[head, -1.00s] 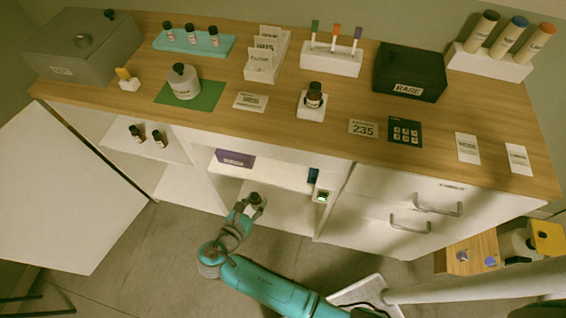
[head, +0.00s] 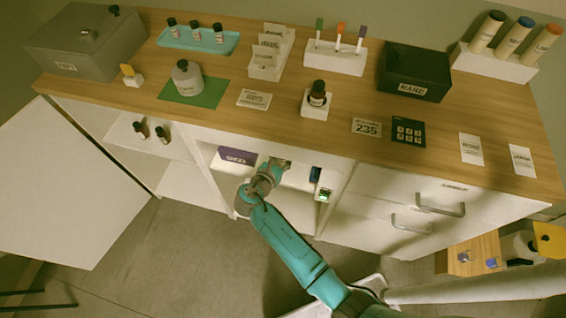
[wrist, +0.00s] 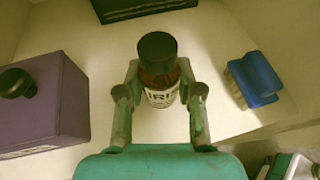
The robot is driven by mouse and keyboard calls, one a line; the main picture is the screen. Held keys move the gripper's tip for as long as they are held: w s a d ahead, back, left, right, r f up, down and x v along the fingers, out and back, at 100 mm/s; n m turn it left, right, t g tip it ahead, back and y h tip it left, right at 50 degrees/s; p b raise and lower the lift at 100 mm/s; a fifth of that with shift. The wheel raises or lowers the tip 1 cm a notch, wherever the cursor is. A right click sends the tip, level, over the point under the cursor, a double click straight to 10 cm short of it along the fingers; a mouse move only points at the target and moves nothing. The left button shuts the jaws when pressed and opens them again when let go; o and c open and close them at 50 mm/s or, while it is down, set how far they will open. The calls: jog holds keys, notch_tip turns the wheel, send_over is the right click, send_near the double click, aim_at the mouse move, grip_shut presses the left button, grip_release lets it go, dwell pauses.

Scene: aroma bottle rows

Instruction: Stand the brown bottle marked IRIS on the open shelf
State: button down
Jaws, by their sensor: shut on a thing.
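The brown bottle marked IRIS (wrist: 158,82) has a black cap and a white label, and stands upright between the two fingers of my gripper (wrist: 159,92) in the wrist view. My gripper is shut on it. In the head view my gripper (head: 279,166) reaches into the middle open compartment, over the open shelf (head: 299,177). The pale shelf surface (wrist: 212,60) shows around the bottle in the wrist view. I cannot tell whether the bottle's base touches the shelf, as its lower part is hidden.
A purple box (wrist: 45,105) stands left on the shelf, and a blue object with bristles (wrist: 253,82) lies right. A dark box (wrist: 140,8) is at the back. A small device with a green display (head: 324,194) is at the compartment's right edge. Shelf around the bottle is clear.

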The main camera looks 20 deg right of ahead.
aim_at(283, 164)
jog(key=shift+f, duration=1.55)
jog(key=shift+f, duration=0.1)
jog(key=c, duration=0.7)
grip_release()
jog(key=shift+c, duration=0.2)
jog(key=shift+s+a, duration=0.1)
jog(key=v, duration=1.2)
